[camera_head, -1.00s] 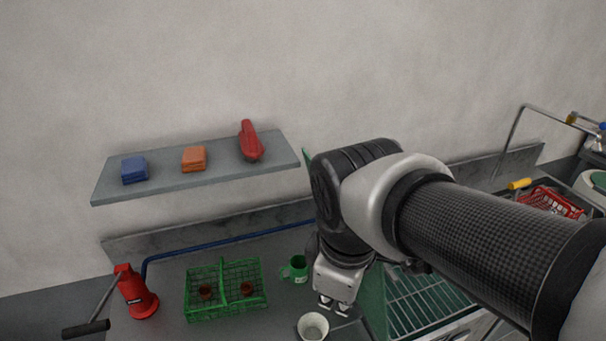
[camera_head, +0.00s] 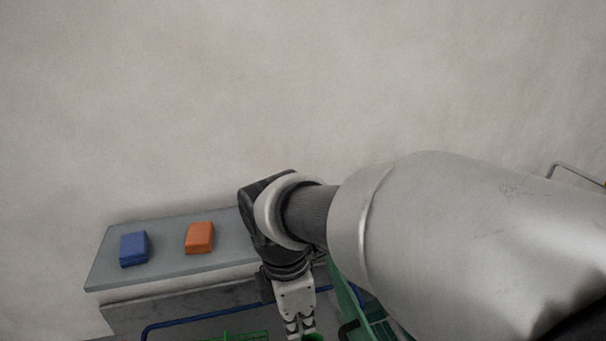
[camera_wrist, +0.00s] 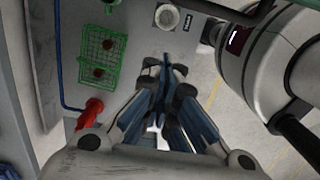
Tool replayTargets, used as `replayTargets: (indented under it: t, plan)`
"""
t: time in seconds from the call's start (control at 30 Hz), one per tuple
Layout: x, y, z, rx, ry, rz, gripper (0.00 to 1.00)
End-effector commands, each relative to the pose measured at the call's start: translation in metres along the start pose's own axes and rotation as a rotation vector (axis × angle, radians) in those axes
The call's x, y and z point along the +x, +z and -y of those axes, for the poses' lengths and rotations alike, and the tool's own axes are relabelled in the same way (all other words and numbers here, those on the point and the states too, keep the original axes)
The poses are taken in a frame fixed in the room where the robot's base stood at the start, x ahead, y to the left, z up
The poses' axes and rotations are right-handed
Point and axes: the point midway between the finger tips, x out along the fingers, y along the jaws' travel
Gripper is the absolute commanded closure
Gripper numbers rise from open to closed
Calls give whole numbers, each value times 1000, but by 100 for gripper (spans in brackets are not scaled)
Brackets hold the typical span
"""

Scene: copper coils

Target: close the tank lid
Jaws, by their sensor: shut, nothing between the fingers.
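The tank lid appears to be the green panel (camera_head: 345,298), standing tilted up behind my arm in the head view; my arm hides much of it. A dark green edge (camera_wrist: 232,11) at the top of the wrist view may be part of it. My gripper (camera_head: 300,329) points down at the bottom of the head view, left of the green panel and apart from it as far as I can tell. In the wrist view my gripper (camera_wrist: 163,62) has its fingers together, with nothing between them.
A shelf (camera_head: 175,262) holds a blue block (camera_head: 134,249) and an orange block (camera_head: 199,238).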

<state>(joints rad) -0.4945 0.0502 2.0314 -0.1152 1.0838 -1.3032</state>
Motion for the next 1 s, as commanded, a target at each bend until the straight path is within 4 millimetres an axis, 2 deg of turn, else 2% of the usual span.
replayTargets:
  t: [0.1, 0.37, 0.6, 1.0]
  plan:
    - [27, 0, 2, 0, -7, 2, 100]
    - [82, 1, 2, 2, -6, 1, 100]
    - [69, 31, 0, 5, -1, 0, 100]
    - [67, 38, 0, 2, -1, 0, 100]
